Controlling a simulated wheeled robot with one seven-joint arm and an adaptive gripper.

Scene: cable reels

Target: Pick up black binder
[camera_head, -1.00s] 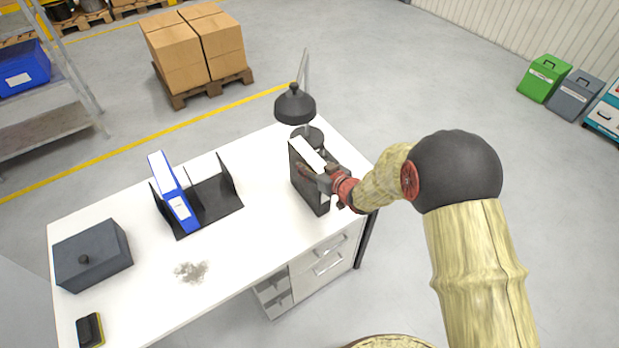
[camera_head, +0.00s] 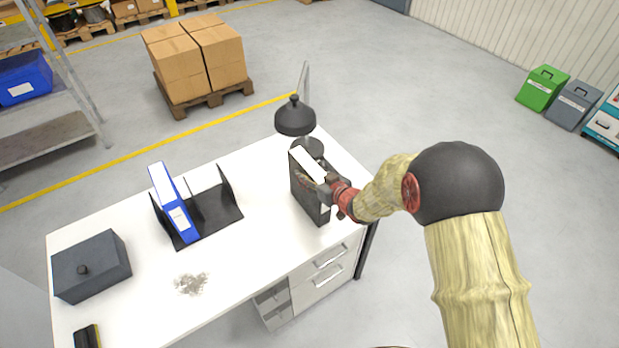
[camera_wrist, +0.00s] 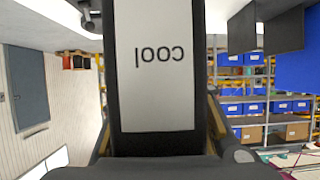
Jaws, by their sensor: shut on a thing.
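The black binder (camera_head: 308,200) stands upright at the right end of the white desk (camera_head: 235,265), in front of the black lamp (camera_head: 295,118). My gripper (camera_head: 333,189) is shut on it from the right. In the wrist view the binder (camera_wrist: 155,15) fills the middle, between my fingers (camera_wrist: 157,135), with a white label (camera_wrist: 157,70) that reads "cool" upside down. The fingertips are partly hidden. I cannot tell whether the binder's bottom touches the desk.
A blue binder (camera_head: 172,200) stands in a black desk organiser (camera_head: 225,214) left of centre. A dark lidded box (camera_head: 90,268) and a black-and-yellow eraser-like object (camera_head: 87,337) lie further left. A grey smudge (camera_head: 191,284) marks the desk. Bare desk lies between the organiser and the black binder.

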